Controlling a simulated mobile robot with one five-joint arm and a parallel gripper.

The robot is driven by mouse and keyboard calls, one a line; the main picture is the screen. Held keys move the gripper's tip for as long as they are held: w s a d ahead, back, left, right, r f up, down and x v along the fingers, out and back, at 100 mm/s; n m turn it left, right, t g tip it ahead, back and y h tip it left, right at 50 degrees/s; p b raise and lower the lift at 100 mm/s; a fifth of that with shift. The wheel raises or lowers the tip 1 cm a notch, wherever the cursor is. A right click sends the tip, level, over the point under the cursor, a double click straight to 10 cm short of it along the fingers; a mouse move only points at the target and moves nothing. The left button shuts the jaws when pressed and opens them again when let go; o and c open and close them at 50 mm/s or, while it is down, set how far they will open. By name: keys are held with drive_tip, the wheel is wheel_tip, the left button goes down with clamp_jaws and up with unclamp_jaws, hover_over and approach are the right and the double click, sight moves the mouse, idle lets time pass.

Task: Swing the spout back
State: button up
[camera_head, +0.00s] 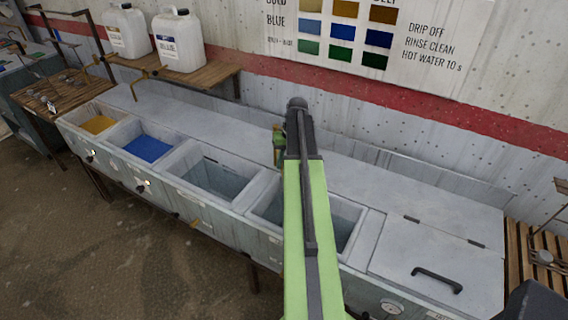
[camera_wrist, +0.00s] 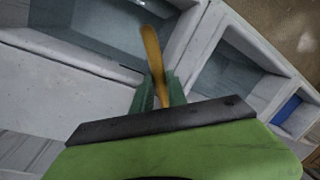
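The brass-coloured spout (camera_wrist: 151,48) shows in the wrist view as a slim curved bar. It runs up from between the fingers toward the wall between two basins. My gripper (camera_wrist: 161,88) has its two dark green fingers close together, one on each side of the spout, with little or no gap. In the head view my gripper (camera_head: 278,147) is mostly hidden behind my green arm, at the back ledge of the trough. The spout's base and most of its length are hidden there.
The long grey trough holds a yellow basin (camera_head: 97,124), a blue basin (camera_head: 147,149) and grey basins (camera_head: 219,178). A handled lid (camera_head: 438,262) covers the right end. White jugs (camera_head: 180,42) stand on a wooden shelf (camera_head: 209,76). The floor in front is clear.

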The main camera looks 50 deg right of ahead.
clamp_jaws()
idle(0.9)
